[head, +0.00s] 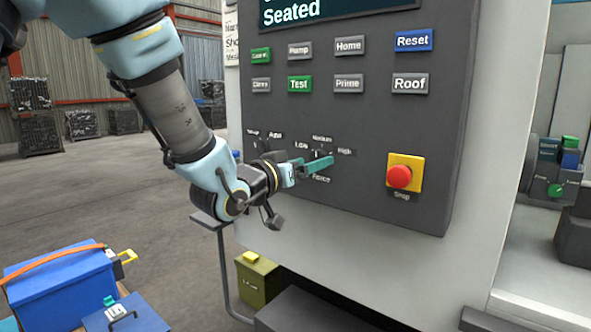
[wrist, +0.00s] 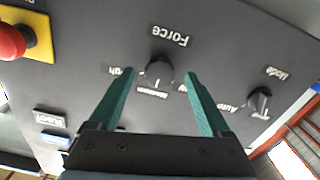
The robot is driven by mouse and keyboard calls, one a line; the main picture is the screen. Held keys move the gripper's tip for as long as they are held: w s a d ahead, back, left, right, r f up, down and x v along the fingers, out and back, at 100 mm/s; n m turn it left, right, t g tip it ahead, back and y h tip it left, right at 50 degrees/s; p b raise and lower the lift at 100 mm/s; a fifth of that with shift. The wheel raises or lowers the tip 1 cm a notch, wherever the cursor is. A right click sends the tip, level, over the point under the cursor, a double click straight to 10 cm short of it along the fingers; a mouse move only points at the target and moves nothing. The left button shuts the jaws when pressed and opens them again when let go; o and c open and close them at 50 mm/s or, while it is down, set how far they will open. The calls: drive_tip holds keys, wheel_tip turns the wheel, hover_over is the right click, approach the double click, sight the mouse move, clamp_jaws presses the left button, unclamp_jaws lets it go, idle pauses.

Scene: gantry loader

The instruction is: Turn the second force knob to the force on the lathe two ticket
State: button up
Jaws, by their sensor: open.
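A dark Force knob (wrist: 158,73) is on the grey panel, with Low, Medium and High labels around it. Its white mark points toward Medium. My gripper (wrist: 159,71) is open, with one teal finger on each side of this knob; I cannot tell whether they touch it. In the head view my gripper (head: 317,165) is at the panel and hides most of the knob. A small panel at the far right has a green knob (head: 556,190), its lettering too small to read surely. I see no readable lathe two ticket.
The red Stop button (head: 399,177) on its yellow plate is right of my gripper. The Mode knob (wrist: 259,101) is close by on the same panel. Buttons, including Reset (head: 413,41), are above. A blue box (head: 62,285) is at lower left.

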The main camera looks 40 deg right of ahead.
drive_tip(key=b+v, duration=0.6)
drive_tip(key=v, duration=0.4)
drive_tip(key=shift+w, duration=0.15)
